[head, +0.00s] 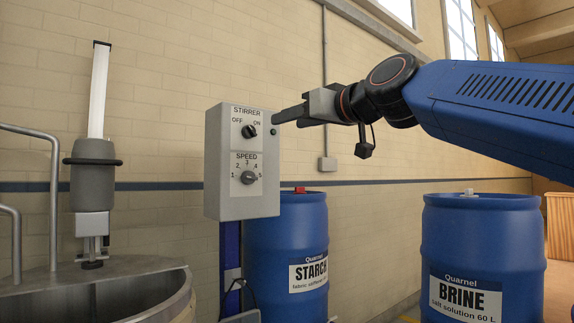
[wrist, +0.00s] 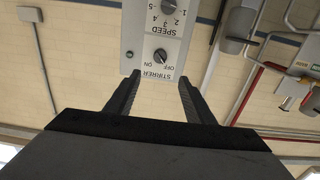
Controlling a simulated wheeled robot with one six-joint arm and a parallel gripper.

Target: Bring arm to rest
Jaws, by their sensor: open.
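My gripper (head: 276,118) is raised at the end of the blue arm, in front of the right side of the grey stirrer control box (head: 212,165). In the wrist view its two dark fingers (wrist: 158,80) are spread apart with nothing between them. The box shows upside down beyond the fingertips in that view. The black stirrer knob (head: 249,131) also shows in the wrist view (wrist: 161,56); I cannot tell surely which mark it points to. The speed knob (head: 248,177) sits below it. The arm is stretched out to the left across the head view.
A metal vat (head: 85,273) with a stirrer motor (head: 93,188) stands at left. A blue starch drum (head: 290,240) is behind the box, and a blue brine drum (head: 482,245) is below the arm. A brick wall (head: 180,80) runs behind. The space between the drums looks open.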

